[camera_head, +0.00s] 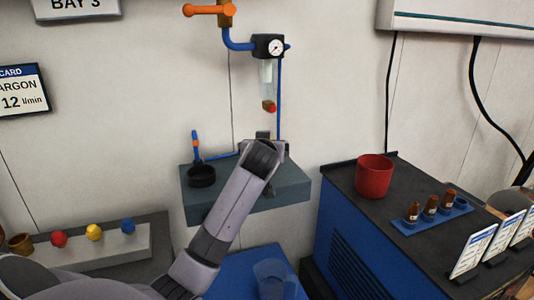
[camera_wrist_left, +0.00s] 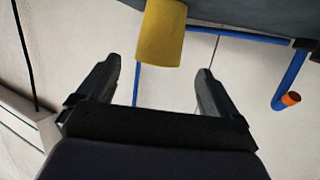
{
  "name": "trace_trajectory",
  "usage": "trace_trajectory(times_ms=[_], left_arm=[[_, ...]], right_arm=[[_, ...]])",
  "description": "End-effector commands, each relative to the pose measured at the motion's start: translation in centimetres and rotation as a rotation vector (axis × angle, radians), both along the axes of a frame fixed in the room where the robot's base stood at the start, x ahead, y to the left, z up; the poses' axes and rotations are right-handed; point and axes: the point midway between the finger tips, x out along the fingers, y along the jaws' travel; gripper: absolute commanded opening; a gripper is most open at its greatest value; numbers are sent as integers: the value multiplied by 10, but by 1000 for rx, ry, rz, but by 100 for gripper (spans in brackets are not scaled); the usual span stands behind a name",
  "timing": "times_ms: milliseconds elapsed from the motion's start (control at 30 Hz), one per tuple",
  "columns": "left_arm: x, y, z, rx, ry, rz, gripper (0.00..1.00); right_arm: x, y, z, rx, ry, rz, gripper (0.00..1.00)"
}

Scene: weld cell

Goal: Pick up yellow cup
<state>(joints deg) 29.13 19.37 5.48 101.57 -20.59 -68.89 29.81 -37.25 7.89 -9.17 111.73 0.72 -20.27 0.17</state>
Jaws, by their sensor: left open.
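The yellow cup (camera_wrist_left: 160,34) shows in the left wrist view at the top centre, against the edge of a grey shelf (camera_wrist_left: 232,17). It appears upside down there, as does the whole view. My left gripper (camera_wrist_left: 158,68) is open and empty. Its two fingers point towards the cup, one to each side of it in the picture, with the cup at or just beyond the fingertips. In the head view my left gripper (camera_head: 263,145) is over the wall shelf (camera_head: 215,213), and the cup is not visible, probably hidden behind the gripper. My right gripper is not in view.
A black pot-like holder (camera_head: 201,176) stands on the shelf's left. A gauge with a blue pipe (camera_head: 269,46) hangs above. Right, a blue cabinet carries a red bucket (camera_head: 374,176) and several small bottles on a blue tray (camera_head: 432,220). A translucent cup (camera_head: 274,279) is below.

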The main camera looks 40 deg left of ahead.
Motion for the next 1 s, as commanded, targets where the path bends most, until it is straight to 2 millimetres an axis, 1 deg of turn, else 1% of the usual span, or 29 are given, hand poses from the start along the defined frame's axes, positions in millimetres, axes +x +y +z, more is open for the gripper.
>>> trace_trajectory(times_ms=[167, 367, 500, 667, 900, 967, 1000], left_arm=[[9, 7, -2, 1, 2, 0, 94], [28, 21, -7, 1, 2, 1, 94], [38, 29, -11, 2, 1, 0, 94], [42, 32, -14, 1, 1, 0, 94], [43, 33, -15, 1, 0, 0, 94], [43, 33, -15, 1, 0, 0, 74], [43, 33, -14, 1, 0, 0, 61]], right_arm=[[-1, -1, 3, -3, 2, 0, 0], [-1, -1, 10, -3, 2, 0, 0], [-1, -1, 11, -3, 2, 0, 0], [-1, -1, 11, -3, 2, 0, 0], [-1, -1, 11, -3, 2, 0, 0], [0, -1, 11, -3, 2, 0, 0], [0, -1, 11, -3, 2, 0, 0]])
